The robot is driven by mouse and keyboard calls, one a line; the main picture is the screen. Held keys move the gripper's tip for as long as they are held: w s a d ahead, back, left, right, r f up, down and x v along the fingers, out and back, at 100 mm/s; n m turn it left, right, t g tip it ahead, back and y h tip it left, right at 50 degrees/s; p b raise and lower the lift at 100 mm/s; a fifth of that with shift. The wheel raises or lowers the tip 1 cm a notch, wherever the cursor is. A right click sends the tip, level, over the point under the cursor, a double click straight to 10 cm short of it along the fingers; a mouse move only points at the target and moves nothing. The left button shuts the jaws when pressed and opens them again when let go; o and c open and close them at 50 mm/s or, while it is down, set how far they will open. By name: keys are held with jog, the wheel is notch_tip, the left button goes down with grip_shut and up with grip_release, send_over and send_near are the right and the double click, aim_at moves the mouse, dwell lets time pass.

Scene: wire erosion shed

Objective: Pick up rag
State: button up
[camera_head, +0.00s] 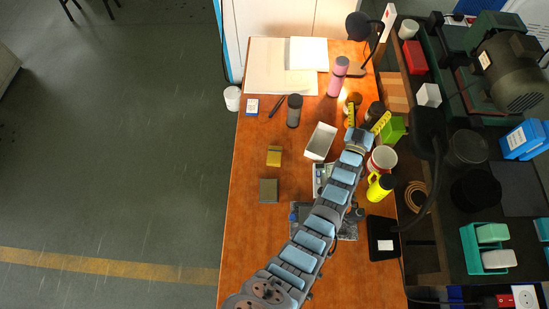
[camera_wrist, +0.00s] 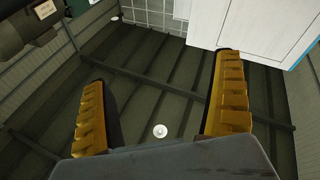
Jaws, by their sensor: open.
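A dark grey mottled flat piece (camera_head: 346,231), possibly the rag, lies on the orange table in the lower middle of the head view. My arm crosses over it and hides part of it, so I cannot be sure what it is. My gripper (camera_head: 368,116) is above the table's right side, farther up the picture than this piece. In the wrist view its two yellow fingers (camera_wrist: 163,75) are wide apart with nothing between them. No rag shows in the wrist view, which looks at dark ribbed panels and a white cabinet.
Near my gripper stand a pink bottle (camera_head: 338,77), a green box (camera_head: 392,130), a red-and-white tin (camera_head: 381,159) and a yellow bottle (camera_head: 380,187). A white tray (camera_head: 320,141) and two small blocks lie left of my arm. The table's lower left (camera_head: 246,235) is clear.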

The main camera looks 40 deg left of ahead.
jog(key=w+a+f+g+h+b, duration=0.3)
jog(key=w+a+f+g, duration=0.25)
jog(key=w+f, duration=0.3)
jog(key=g+h+b, duration=0.4)
jog(key=g+b, duration=0.7)
jog(key=g, duration=0.4)
send_over(274, 154)
notch_tip(274, 154, down, 10)
jog(key=shift+w+d+f+b, duration=0.1)
jog(key=shift+f+b, duration=0.15)
jog(key=shift+f, duration=1.75)
jog(key=shift+w+d+f+b, duration=0.1)
jog(key=shift+f+b, duration=0.1)
jog(key=shift+f, duration=1.8)
jog(key=shift+s+a+f+b, duration=0.1)
jog(key=shift+f+b, duration=0.25)
jog(key=shift+f, duration=1.25)
jog(key=shift+s+f+b, duration=0.1)
jog(key=shift+f+b, duration=0.25)
jog(key=shift+f, duration=1.25)
